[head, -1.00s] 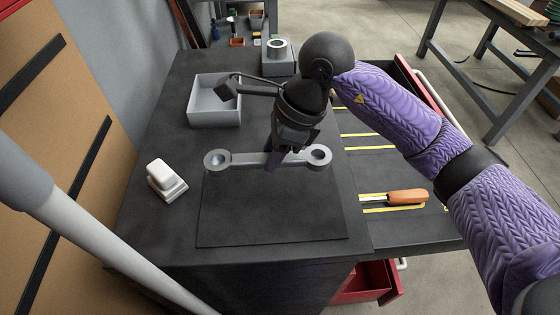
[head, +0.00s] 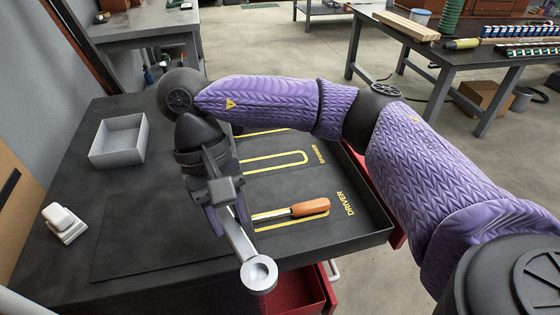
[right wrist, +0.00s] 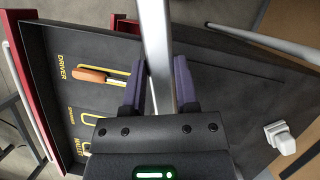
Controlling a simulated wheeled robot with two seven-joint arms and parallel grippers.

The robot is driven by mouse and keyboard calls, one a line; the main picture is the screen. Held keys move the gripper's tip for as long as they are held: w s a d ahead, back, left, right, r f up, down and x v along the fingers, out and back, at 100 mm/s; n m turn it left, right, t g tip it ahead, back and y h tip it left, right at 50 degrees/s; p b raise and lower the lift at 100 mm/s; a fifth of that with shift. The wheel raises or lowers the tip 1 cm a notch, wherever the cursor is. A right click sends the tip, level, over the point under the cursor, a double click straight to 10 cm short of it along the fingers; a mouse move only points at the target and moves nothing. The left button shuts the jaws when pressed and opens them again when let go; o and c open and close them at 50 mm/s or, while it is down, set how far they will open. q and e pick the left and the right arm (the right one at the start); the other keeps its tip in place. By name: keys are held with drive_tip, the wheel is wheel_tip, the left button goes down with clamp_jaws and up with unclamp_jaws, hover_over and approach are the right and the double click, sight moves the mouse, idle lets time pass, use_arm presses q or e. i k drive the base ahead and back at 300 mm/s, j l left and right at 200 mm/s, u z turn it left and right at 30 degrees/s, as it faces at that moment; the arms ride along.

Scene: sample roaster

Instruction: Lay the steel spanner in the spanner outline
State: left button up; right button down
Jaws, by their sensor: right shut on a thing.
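My right gripper (head: 230,216) is shut on the steel spanner (head: 239,241), gripping its shank above the worktop by the drawer's left edge. One ring end points toward the front; the other end is hidden behind the gripper. In the right wrist view the shank (right wrist: 155,30) runs between the fingers (right wrist: 160,75). The spanner outline (head: 285,156), a yellow line labelled SPANNER, lies empty in what shows of it, in the dark drawer right of the gripper. It also shows in the right wrist view (right wrist: 91,118). My left gripper is out of view.
An orange-handled screwdriver (head: 311,206) lies in the DRIVER outline, nearer the front. A grey open box (head: 119,142) and a white block-like object (head: 64,223) stand on the worktop. A dark mat (head: 135,240) is bare. A red lower drawer (head: 297,293) stands open.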

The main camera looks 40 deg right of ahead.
sight(272, 162)
drive_tip(key=l+u, duration=0.2)
drive_tip(key=l, duration=0.25)
drive_tip(key=k+l+u, duration=0.25)
drive_tip(key=l, duration=0.2)
drive_tip(key=l+u, duration=0.2)
drive_tip(key=l, duration=0.25)
drive_tip(key=k+l+u, duration=0.45)
drive_tip(key=l, duration=0.3)
drive_tip(key=i+l+u, duration=0.2)
drive_tip(key=l, duration=0.3)
drive_tip(key=l+u, duration=0.2)
drive_tip(key=l, duration=0.25)
drive_tip(key=k, duration=0.05)
